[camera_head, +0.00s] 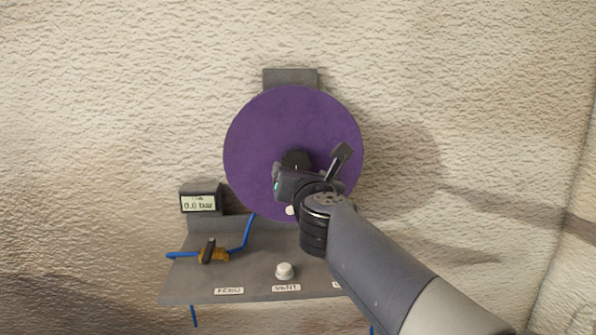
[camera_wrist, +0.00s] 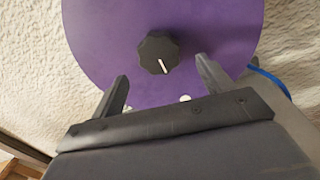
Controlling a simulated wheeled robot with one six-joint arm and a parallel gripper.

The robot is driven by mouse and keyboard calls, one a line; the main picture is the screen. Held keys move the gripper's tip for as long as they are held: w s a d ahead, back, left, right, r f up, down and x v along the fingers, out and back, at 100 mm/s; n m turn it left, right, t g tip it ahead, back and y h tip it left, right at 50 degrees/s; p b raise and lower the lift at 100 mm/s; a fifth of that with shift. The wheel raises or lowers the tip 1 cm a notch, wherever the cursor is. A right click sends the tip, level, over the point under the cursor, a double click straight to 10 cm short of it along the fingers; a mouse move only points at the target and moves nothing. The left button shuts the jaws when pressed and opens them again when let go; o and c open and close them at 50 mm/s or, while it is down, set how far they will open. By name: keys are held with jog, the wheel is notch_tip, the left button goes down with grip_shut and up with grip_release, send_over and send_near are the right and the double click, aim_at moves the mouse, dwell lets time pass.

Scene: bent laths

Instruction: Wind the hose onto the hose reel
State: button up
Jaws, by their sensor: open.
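The hose reel shows as a large purple disc (camera_head: 255,130) on the wall. At its centre is a black ridged knob (camera_wrist: 158,53) with a white line; my gripper partly covers it in the head view. A small white peg (camera_head: 291,210) sits near the disc's lower edge. A blue hose (camera_head: 249,232) runs from the panel up toward the disc; blue also shows in the wrist view (camera_wrist: 270,79). My gripper (camera_wrist: 161,68) is open and empty in front of the disc, its fingers pointing toward either side of the knob. Whether they touch it I cannot tell.
Below the reel a grey panel (camera_head: 255,285) holds a brass valve (camera_head: 218,255) with a dark handle, a white knob (camera_head: 285,271) and labels. A gauge (camera_head: 199,202) at left reads 0.0 bar. My arm covers the panel's right side. The wall beside the disc is bare.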

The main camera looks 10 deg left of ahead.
jog(key=shift+v, duration=2.55)
